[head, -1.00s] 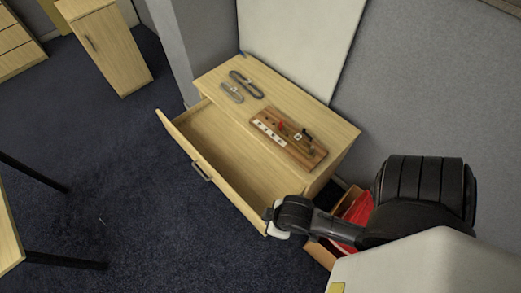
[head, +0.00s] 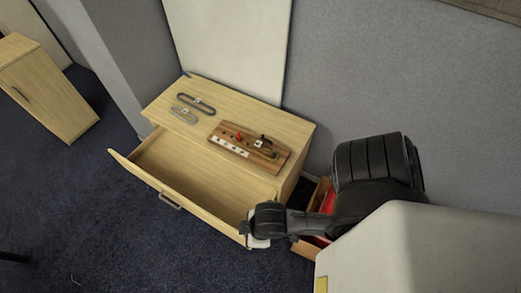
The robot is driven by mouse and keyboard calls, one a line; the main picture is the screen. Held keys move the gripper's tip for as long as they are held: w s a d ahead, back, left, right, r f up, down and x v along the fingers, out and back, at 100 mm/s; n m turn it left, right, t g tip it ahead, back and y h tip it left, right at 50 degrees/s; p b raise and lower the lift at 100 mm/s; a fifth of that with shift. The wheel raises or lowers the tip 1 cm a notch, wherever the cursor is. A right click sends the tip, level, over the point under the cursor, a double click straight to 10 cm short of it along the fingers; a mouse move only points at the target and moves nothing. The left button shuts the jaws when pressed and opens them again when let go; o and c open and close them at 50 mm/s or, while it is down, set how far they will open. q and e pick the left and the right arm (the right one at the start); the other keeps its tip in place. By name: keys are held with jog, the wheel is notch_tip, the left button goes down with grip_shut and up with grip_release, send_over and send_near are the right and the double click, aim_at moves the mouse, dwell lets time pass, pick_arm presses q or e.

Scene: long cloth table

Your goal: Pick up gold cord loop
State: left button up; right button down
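I cannot make out a gold cord loop for certain. A thin brownish curved piece (head: 268,152) lies at the right end of a wooden board (head: 226,138) on top of the cabinet; it is too small to identify. A dark elongated loop (head: 197,103) and a grey one (head: 184,115) lie at the left of the cabinet top. My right arm comes in from the right, and its pale end (head: 257,242) is by the open drawer's front right corner, below the cabinet top. Its fingers cannot be made out. My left gripper is not in view.
The low wooden cabinet (head: 245,103) has its drawer (head: 195,175) pulled open and seemingly empty. A box with red contents (head: 325,205) stands right of it, partly behind my arm. A pale panel (head: 225,45) leans behind. Dark carpet (head: 90,200) is clear at front left.

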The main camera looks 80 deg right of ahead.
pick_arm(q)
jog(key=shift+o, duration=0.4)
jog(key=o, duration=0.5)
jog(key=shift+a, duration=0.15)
